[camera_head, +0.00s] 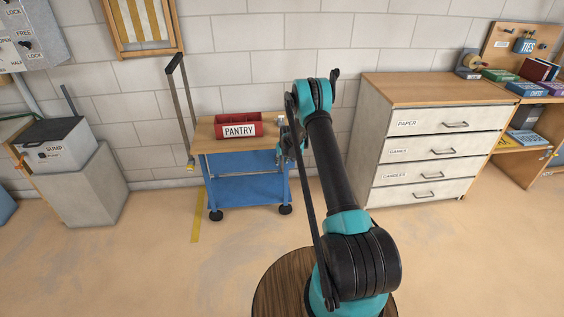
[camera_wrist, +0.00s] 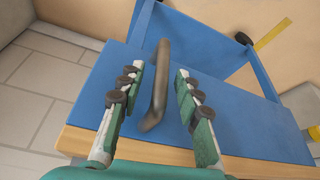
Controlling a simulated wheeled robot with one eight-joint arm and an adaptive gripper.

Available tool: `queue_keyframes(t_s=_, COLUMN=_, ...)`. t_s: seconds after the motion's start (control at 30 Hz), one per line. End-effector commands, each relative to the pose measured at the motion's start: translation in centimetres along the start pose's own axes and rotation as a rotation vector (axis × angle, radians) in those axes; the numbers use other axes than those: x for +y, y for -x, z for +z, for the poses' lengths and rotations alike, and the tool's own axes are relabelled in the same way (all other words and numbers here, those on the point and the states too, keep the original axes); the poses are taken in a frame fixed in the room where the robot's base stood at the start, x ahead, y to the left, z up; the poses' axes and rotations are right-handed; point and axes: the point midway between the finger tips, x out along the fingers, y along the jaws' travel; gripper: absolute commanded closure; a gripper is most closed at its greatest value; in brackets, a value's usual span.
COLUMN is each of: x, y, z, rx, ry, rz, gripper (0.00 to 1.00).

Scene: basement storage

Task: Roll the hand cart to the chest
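The hand cart (camera_head: 245,187) has a blue body, a wooden top and dark casters, and stands by the wall left of my arm. A red bin labelled PANTRY (camera_head: 238,130) sits on its top. The chest (camera_head: 430,152), pale with a wooden top and drawers labelled PAPER, GAMES and CANDLES, stands to the right, apart from the cart. My gripper (camera_head: 283,143) is at the cart's right end, partly hidden by my arm. In the wrist view my gripper (camera_wrist: 155,100) is open, its green fingers on either side of a brownish bar handle (camera_wrist: 158,85) against the cart's blue panel, with visible gaps.
Bare floor lies between cart and chest, partly hidden by my arm. A tall dark bar frame (camera_head: 181,105) rises at the cart's left. A grey SUMP box (camera_head: 85,185) stands further left. A round wooden top (camera_head: 275,285) is in front. A desk (camera_head: 530,160) adjoins the chest's right.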

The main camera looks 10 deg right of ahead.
Motion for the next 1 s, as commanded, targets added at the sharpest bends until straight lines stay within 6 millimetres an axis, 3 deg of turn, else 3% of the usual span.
queue_keyframes(t_s=0.23, x=-0.01, y=-0.06, z=0.00, rx=0.000, ry=0.000, rz=0.000, gripper=0.66)
queue_keyframes(t_s=0.5, x=-0.01, y=-0.04, z=0.00, rx=0.000, ry=0.000, rz=0.000, gripper=0.99)
queue_keyframes(t_s=1.0, x=0.37, y=0.01, z=0.08, rx=0.000, ry=-0.001, rz=0.000, gripper=1.00)
